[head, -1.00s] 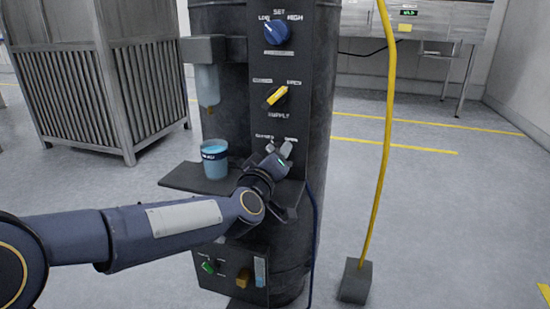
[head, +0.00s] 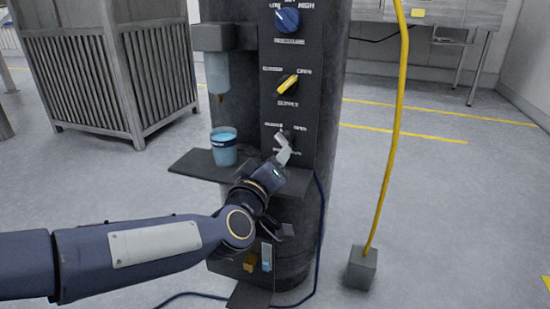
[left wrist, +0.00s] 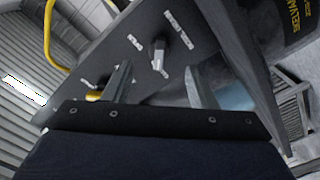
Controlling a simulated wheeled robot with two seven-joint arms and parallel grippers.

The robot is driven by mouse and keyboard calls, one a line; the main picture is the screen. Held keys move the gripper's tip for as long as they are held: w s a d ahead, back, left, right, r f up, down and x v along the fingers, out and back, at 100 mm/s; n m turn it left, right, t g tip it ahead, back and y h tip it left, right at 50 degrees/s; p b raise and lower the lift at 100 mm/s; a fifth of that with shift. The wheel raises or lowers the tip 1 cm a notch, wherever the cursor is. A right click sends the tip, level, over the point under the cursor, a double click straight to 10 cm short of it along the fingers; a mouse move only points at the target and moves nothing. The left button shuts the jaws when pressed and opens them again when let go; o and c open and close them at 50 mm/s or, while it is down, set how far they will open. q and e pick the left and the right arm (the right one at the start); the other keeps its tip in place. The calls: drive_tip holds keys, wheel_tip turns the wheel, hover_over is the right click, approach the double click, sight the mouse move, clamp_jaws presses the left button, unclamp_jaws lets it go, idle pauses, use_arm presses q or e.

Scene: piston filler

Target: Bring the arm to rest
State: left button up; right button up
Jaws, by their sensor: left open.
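My left gripper (head: 284,150) is in front of the lower part of the filler's control panel (head: 292,105), and its arm comes in from the left. It is open. I see nothing held between the fingers. In the head view, the gripper partly covers this lowest panel control. My right gripper is not in view.
A blue cup (head: 224,147) stands on the filler's shelf (head: 196,165), below the nozzle, left of my gripper. Above are a yellow knob (head: 288,84) and a blue knob (head: 288,19). A yellow cable (head: 390,140) rises from a grey block (head: 361,268) at right.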

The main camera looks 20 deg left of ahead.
use_arm(q)
drive_tip(key=s+a+f+m+g+h, duration=0.1)
drive_tip(key=s+f+m+g, duration=0.1)
drive_tip(key=s+f+g, duration=0.5)
drive_tip(key=s+a+f+m+g+h, duration=0.1)
drive_tip(key=s+f+m, duration=0.3)
drive_tip(key=s, duration=0.7)
drive_tip(key=s+a+f+m+g+h, duration=0.15)
drive_tip(key=s+f+g, duration=0.25)
drive_tip(key=s+f, duration=0.45)
wheel_tip(320, 180, up, 31)
drive_tip(key=p, duration=2.9)
drive_tip(key=shift+s+f, duration=0.15)
drive_tip(key=shift+s, duration=0.3)
